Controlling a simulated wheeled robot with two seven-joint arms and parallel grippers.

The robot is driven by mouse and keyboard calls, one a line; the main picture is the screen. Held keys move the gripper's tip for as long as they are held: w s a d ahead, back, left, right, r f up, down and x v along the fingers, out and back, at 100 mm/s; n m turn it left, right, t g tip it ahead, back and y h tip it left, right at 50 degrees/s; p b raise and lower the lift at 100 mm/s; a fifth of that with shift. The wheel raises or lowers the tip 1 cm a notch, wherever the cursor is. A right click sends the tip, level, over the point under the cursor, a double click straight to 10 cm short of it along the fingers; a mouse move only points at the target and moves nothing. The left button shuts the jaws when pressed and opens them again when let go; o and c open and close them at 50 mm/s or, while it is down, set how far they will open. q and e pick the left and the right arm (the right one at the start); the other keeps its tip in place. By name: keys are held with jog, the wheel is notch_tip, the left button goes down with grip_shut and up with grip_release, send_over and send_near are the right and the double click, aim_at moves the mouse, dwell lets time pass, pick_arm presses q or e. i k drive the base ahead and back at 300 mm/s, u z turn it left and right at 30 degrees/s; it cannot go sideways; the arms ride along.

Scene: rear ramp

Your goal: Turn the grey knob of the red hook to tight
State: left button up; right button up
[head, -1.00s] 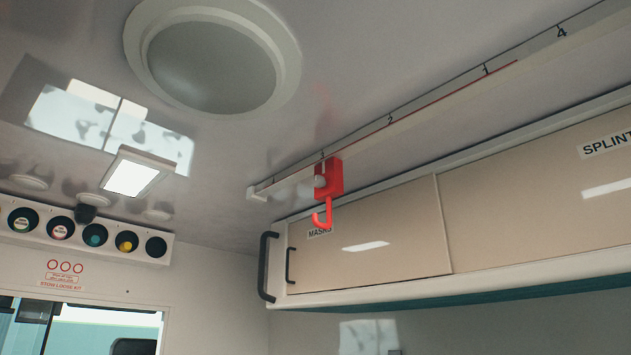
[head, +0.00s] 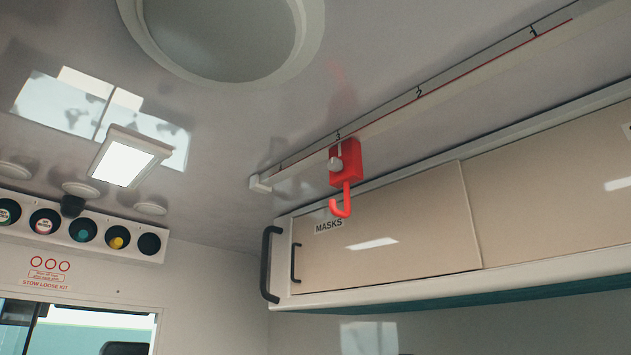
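The red hook (head: 346,164) hangs from the pale ceiling rail (head: 300,168), near the rail's left end and close to the mark 3. Its curved hook part points down. Neither of my grippers shows in the head view.
A wall cabinet with beige doors (head: 400,225), one labelled MASKS, runs below the rail at right. A black handle (head: 270,264) stands at its left end. A square lamp (head: 122,163) and a round ceiling fixture (head: 215,35) are overhead. The space around the hook looks clear.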

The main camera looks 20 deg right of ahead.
aim_at(334, 164)
jog(key=i, duration=3.05)
jog(key=z, duration=3.35)
